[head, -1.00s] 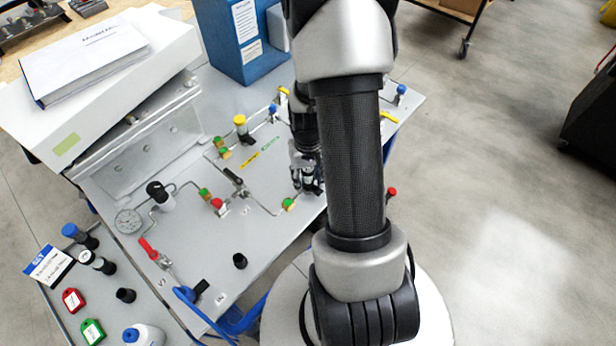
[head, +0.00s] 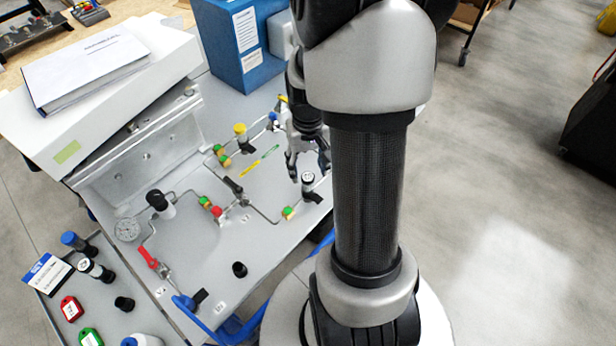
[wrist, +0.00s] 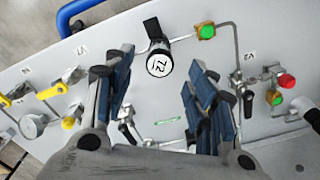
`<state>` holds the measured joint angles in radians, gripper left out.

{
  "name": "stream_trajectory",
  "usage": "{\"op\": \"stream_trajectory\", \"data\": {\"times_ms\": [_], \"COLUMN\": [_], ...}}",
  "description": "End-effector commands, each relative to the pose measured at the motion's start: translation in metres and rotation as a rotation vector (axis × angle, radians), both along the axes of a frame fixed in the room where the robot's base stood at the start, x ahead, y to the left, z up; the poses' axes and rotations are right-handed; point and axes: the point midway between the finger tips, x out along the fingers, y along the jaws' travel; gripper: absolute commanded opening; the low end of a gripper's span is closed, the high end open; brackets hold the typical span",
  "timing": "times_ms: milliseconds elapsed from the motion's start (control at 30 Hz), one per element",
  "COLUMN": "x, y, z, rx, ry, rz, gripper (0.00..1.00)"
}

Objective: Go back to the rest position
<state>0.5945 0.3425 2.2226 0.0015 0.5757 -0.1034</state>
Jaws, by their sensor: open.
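My gripper (head: 308,160) is open and empty above the right part of the grey analyser panel (head: 200,262) in the head view. In the wrist view, my gripper's two blue-padded fingers (wrist: 163,100) stand wide apart with nothing between them. A black cylinder with a white "T2" cap (wrist: 159,66) lies beyond the fingertips, and it also shows just below the gripper in the head view (head: 308,178). It is apart from the fingers. Part of the panel at the right is hidden behind my arm.
A gauge (head: 127,229), a red-handled valve (head: 148,257) and a yellow-capped part (head: 240,131) stand on the panel. A blue box (head: 232,45) is behind. A white box (head: 95,90) bears a binder (head: 85,68). Tags and bottles lie at lower left.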

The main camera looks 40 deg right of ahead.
Motion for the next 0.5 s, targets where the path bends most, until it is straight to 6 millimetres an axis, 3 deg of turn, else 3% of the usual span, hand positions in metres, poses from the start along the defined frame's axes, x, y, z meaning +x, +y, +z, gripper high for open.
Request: {"op": "stream_trajectory", "data": {"times_ms": [200,500], "x": [0.001,0.000], "y": [0.000,0.000], "z": [0.024,0.028], "rx": [0.000,0.000], "ry": [-0.001,-0.001], "rz": [0.000,0.001], "gripper": [0.51,0.51]}}
